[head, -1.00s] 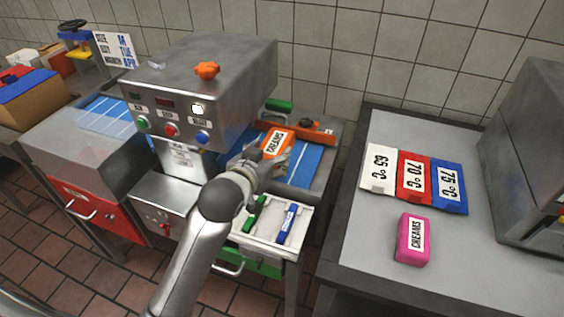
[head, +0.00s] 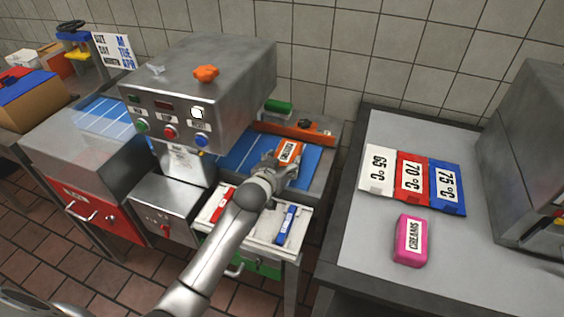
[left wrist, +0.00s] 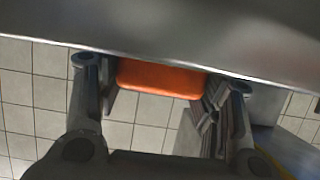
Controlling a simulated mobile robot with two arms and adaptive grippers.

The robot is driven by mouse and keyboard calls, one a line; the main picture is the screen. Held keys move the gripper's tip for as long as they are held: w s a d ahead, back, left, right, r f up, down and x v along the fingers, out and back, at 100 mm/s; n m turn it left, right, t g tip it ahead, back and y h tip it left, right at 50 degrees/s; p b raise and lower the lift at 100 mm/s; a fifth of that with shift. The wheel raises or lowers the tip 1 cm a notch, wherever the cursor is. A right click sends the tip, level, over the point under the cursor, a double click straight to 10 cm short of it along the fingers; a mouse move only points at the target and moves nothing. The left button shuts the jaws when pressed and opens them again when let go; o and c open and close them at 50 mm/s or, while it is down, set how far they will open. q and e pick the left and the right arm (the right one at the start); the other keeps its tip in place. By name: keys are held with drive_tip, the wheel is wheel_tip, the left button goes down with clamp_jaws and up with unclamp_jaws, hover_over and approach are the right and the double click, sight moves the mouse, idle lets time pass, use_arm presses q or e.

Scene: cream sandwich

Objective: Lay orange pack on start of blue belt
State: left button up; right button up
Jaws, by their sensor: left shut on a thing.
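The orange pack (head: 289,151), with a white CREAMS label, is held in my left gripper (head: 279,164) over the right part of the blue belt (head: 240,152). I cannot tell whether it touches the belt. In the left wrist view the pack (left wrist: 160,78) sits between the two fingers of my left gripper (left wrist: 158,95), and its upper edge is cut off by a grey metal surface. The belt runs left under the metal machine (head: 205,80) and shows again on its far side. My right gripper is not in view.
An open drawer (head: 255,232) with red and blue items is in front. On the right table (head: 340,240) are a pink pack (head: 411,240) and white, red and blue temperature cards (head: 412,178).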

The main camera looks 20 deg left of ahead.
use_arm(q)
drive_tip(key=shift+f, duration=0.2)
drive_tip(key=o, duration=1.1)
drive_tip(key=shift+c, duration=0.2)
